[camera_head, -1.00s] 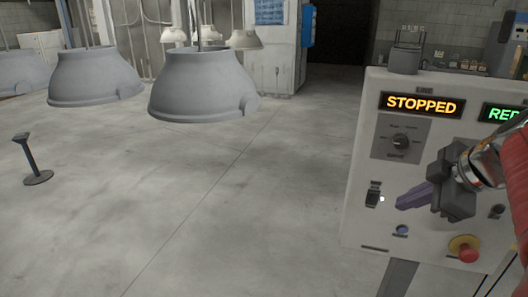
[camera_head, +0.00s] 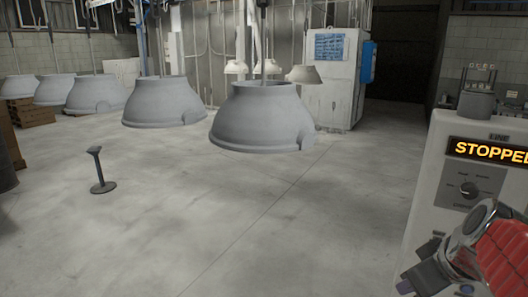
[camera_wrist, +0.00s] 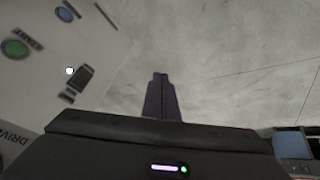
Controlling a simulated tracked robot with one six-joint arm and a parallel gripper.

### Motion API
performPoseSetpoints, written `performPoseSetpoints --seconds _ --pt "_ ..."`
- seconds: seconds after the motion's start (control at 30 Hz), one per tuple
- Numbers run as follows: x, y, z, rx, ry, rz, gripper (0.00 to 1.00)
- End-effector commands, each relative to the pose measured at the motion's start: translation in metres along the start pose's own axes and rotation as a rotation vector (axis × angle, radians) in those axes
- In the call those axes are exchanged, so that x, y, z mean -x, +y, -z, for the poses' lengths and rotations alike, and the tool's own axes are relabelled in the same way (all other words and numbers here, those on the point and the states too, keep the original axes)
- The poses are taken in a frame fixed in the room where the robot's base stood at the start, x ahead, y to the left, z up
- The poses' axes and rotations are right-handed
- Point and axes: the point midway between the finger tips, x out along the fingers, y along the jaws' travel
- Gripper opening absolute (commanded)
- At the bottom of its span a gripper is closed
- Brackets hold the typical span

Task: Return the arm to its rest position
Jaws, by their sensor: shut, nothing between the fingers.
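My gripper (camera_head: 408,287) is at the lower right of the head view, in front of the control panel's lower part and partly cut off by the bottom edge. My red arm link is behind it. In the wrist view the fingers (camera_wrist: 159,95) are together with nothing between them, over bare grey floor. The control panel (camera_head: 425,190) is a pale box with a lit "STOPPED" sign (camera_head: 490,151) and a rotary knob (camera_head: 468,189). In the wrist view the panel face is at the left, with a green button (camera_wrist: 15,48) and a dark switch (camera_wrist: 84,77) beside a small white light (camera_wrist: 69,70).
Several grey hoods hang in a row, the nearest (camera_head: 262,118) left of the panel. A short dark stand (camera_head: 102,172) is on the floor at the left. A white cabinet (camera_head: 335,85) stands at the back. The middle floor is clear.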

Motion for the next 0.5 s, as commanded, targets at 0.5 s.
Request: performPoseSetpoints --seconds 0.5 --pt "0.004 -0.124 -0.024 -0.241 -0.046 -0.006 0.0"
